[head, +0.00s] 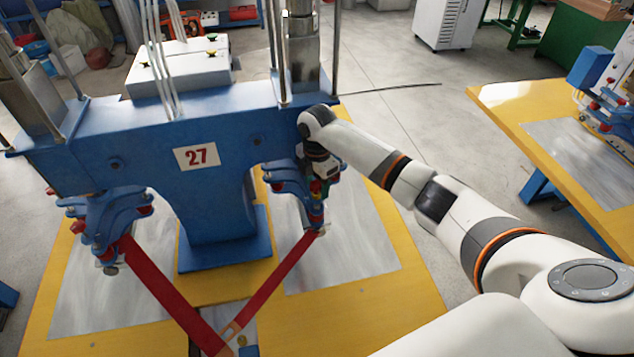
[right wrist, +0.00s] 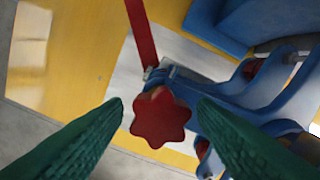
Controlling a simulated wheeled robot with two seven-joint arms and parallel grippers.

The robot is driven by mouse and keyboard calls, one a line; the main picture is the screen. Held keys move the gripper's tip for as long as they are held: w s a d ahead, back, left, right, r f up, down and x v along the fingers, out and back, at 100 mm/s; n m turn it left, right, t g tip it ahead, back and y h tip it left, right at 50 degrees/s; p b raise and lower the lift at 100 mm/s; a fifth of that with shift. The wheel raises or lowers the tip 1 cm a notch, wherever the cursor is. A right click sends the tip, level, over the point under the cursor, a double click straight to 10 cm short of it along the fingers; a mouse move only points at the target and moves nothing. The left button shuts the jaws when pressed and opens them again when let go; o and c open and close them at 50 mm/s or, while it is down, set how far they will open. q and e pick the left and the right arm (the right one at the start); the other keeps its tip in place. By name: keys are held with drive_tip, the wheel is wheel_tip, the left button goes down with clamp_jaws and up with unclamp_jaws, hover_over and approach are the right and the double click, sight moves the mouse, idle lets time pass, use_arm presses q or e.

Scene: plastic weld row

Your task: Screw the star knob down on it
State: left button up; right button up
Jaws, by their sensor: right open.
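A red star knob (right wrist: 160,117) shows in the right wrist view, at the end of a blue clamp (right wrist: 245,85) with a red bar (right wrist: 142,30) running from it. My right gripper (right wrist: 160,104) is open, its green fingers on either side of the knob; a gap shows on both sides, and I cannot tell how far off in depth. In the head view my right gripper (head: 320,180) is at the right-hand blue clamp (head: 316,212) of the machine marked 27, and the knob cannot be made out clearly there. My left gripper is not in view.
The blue machine body (head: 120,150) stands left of my right arm, with a thin steel rod (head: 334,50) close by. A similar clamp (head: 110,215) is at the left. Red bars (head: 165,290) slope over the yellow table (head: 390,320). Another yellow table (head: 530,105) is at the right.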

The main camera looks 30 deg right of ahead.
drive_tip(key=n, duration=0.5)
drive_tip(key=n+b, duration=0.1)
drive_tip(key=n, duration=0.4)
drive_tip(key=shift+w+n, duration=0.1)
drive_tip(key=shift+n, duration=0.2)
